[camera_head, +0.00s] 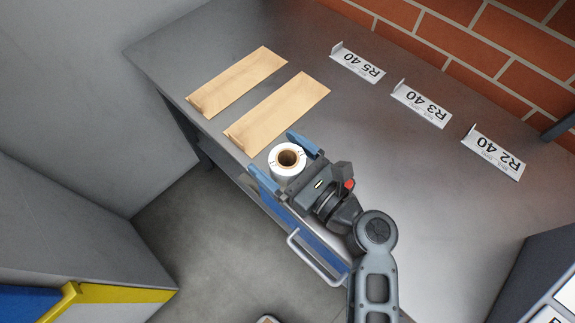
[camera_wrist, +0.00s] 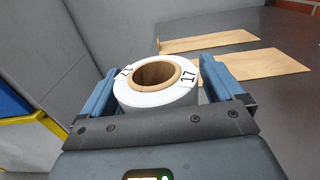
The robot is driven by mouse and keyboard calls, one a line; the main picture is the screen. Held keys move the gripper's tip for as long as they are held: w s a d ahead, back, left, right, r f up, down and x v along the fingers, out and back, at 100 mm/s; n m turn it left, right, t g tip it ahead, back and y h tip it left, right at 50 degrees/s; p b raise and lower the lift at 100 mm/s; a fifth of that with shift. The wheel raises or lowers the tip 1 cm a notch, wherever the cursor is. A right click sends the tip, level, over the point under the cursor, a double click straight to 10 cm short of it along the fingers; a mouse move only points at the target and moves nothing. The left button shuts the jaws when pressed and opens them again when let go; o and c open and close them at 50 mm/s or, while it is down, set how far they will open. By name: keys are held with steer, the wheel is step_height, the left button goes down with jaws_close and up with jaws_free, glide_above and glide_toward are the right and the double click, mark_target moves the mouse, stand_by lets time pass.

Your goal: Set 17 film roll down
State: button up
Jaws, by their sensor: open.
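The white film roll (camera_head: 287,160) has a brown cardboard core and stands upright on the grey table (camera_head: 400,180) near its front edge. In the wrist view the roll (camera_wrist: 152,97) shows the number 17 on its top. My gripper (camera_head: 278,160) is around the roll, with one blue finger on each side. In the wrist view my gripper (camera_wrist: 165,85) is open, with a small gap visible beside the roll. The underside of the roll is hidden, so its contact with the table is not directly visible.
Two light wooden boards (camera_head: 240,82) (camera_head: 280,112) lie on the table to the left. White label plates, R5 40 (camera_head: 358,65), R3 40 (camera_head: 421,105) and R2 40 (camera_head: 493,154), stand along the brick wall. The table's middle and right are clear.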

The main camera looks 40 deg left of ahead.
steer(key=shift+c, duration=0.3)
steer(key=shift+r, duration=0.1)
steer(key=c, duration=1.3)
